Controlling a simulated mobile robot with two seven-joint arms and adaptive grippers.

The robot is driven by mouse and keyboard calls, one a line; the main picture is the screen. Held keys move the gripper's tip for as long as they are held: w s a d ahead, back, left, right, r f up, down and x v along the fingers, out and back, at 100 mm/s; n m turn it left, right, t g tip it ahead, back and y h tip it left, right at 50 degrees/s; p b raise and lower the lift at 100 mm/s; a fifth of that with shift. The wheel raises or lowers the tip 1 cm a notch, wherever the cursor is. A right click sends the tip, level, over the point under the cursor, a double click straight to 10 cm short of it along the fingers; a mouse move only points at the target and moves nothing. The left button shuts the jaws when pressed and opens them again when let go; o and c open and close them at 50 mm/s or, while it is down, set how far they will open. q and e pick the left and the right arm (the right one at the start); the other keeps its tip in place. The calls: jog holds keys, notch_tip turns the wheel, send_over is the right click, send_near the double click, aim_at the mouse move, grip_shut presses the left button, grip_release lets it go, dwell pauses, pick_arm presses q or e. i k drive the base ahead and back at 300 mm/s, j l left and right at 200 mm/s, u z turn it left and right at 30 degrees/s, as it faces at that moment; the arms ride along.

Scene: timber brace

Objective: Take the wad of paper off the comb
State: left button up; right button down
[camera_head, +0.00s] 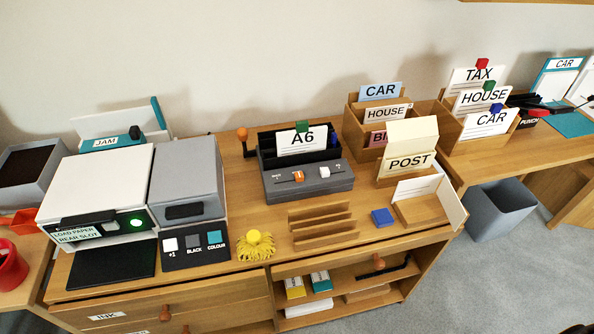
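A grey and black desktop machine (308,182) stands at the middle of the wooden cabinet top, with a crank with an orange knob (242,133) at its left. A white sheet or wad marked A6 (301,141) stands upright in its black rear part, with a green block (302,126) at its top edge. No comb can be made out clearly; the lower edge of the A6 paper is hidden inside the machine. Neither gripper shows. A small dark shape at the bottom right corner is too cut off to identify.
A white and grey printer (97,181) fills the left. A slotted wooden rack (321,222), a yellow fringed brush (255,245) and a blue block (382,217) lie in front. Wooden card holders (356,131) stand behind right. A grey bin (498,210) stands on the floor.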

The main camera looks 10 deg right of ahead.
aim_at(303, 139)
jog(key=l+u, duration=0.45)
jog(key=k+l+u, duration=0.1)
jog(key=l+u, duration=0.3)
